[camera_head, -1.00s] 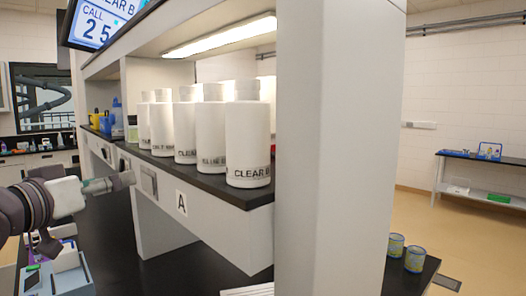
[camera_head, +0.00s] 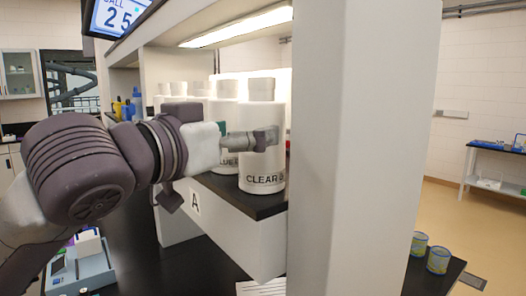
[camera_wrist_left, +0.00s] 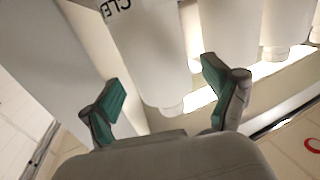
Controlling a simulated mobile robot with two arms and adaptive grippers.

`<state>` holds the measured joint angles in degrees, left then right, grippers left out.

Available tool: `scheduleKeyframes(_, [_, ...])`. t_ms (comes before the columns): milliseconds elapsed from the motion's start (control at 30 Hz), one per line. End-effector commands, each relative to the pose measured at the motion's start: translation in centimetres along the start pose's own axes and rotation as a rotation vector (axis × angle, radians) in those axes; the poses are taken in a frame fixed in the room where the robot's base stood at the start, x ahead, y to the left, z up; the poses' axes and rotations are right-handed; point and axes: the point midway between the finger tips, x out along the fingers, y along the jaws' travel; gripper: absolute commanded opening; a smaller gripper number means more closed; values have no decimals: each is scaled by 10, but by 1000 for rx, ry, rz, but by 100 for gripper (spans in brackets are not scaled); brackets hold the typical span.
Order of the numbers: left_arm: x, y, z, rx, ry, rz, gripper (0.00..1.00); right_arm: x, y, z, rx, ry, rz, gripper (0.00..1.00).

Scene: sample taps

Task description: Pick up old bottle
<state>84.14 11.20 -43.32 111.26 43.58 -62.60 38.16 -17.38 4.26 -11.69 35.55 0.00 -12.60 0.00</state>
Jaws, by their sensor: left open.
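A row of white bottles stands on the black shelf of the bench. The nearest, labelled "CLEAR B" (camera_head: 262,165), stands upright at the shelf's right end. My left gripper (camera_head: 270,138) is in front of this bottle at its upper half. In the left wrist view the open left gripper (camera_wrist_left: 165,98) has its green-padded fingers on either side of the bottle (camera_wrist_left: 148,60), apart from it on both sides as far as I can see. Which bottle is the old one cannot be told from the labels. My right gripper is not in view.
A white upright panel (camera_head: 345,150) stands close to the right of the bottles. Another bottle (camera_head: 224,125) is close on the left. A lit shelf (camera_head: 235,25) hangs above. Two cans (camera_head: 438,260) stand on the lower counter at right.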

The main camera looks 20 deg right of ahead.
Motion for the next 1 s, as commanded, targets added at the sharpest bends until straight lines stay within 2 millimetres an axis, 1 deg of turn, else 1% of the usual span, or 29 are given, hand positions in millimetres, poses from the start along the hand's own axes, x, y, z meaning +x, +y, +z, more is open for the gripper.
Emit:
scheduleKeyframes(33, [6,1,-2,-1,-2,1,88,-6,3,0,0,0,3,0])
scheduleKeyframes(200, [31,3,1,-2,-4,1,88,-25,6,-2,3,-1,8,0])
scheduleKeyframes(300, [44,3,2,-2,-2,0,88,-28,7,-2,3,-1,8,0])
scheduleKeyframes(433, [50,3,4,0,-1,0,88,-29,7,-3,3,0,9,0])
scheduleKeyframes(600, [50,3,5,0,-1,0,88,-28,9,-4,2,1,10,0])
scheduleKeyframes(633, [50,3,5,0,-1,0,86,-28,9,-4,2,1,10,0])
scheduleKeyframes(867, [50,3,5,0,0,0,48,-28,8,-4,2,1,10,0])
scheduleKeyframes(900, [50,3,5,0,0,0,41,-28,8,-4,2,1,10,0])
scheduleKeyframes(967, [50,3,5,-1,0,0,31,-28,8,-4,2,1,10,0])
scheduleKeyframes(1000, [50,3,4,-1,0,0,24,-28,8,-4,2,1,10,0])
